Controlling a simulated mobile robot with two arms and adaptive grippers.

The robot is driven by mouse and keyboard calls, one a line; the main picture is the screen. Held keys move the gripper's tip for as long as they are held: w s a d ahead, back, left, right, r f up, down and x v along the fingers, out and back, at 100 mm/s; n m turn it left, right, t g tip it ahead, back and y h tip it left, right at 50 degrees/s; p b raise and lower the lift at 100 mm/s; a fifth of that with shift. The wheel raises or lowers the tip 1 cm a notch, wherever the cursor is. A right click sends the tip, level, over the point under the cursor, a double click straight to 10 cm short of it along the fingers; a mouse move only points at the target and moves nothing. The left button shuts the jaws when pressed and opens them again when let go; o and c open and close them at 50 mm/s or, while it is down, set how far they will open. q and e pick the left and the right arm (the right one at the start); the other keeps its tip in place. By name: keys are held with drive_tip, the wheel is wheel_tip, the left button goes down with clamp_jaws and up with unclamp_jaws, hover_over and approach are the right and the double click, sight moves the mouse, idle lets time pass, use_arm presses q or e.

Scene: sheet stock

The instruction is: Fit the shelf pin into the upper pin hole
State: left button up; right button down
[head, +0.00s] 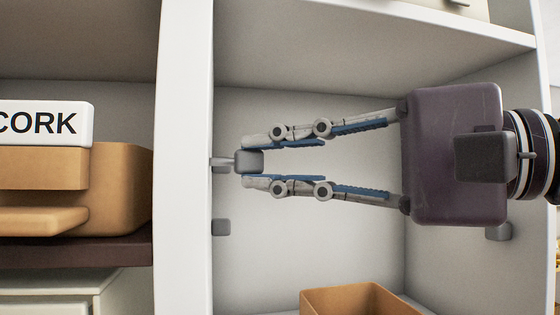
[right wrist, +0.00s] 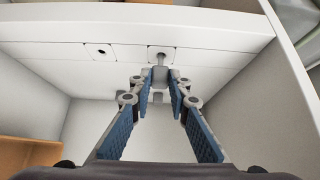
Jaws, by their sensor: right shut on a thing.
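My right gripper (head: 246,162) comes in from the right, its two fingers closed on the grey block-shaped head of the shelf pin (head: 249,160). The pin lies level in the head view, its thin peg pointing left at the white upright panel (head: 184,150). In the right wrist view the gripper (right wrist: 161,84) holds the pin (right wrist: 160,74) with its peg up against the panel, at a dark-edged hole (right wrist: 158,49). Whether the peg tip is inside the hole I cannot tell. A second dark hole (right wrist: 101,51) is to its left. My left gripper is not in view.
Another grey pin (head: 221,227) sits on the panel below the held one, and one (head: 498,234) on the opposite side. A cardboard box (head: 360,300) stands low in the bay. A CORK label (head: 45,124) and brown boxes (head: 122,190) fill the left bay.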

drive_tip(key=shift+s+a+b, duration=0.3)
drive_tip(key=shift+a, duration=0.65)
idle(1.1)
drive_tip(key=shift+s+a+b, duration=0.1)
drive_tip(key=shift+a+b, duration=0.1)
drive_tip(key=shift+b, duration=0.1)
idle(1.0)
idle(0.3)
drive_tip(key=c, duration=2.1)
unclamp_jaws()
drive_tip(key=o, duration=0.4)
drive_tip(key=shift+a, duration=0.2)
drive_tip(key=shift+c, duration=0.2)
drive_tip(key=o, duration=0.5)
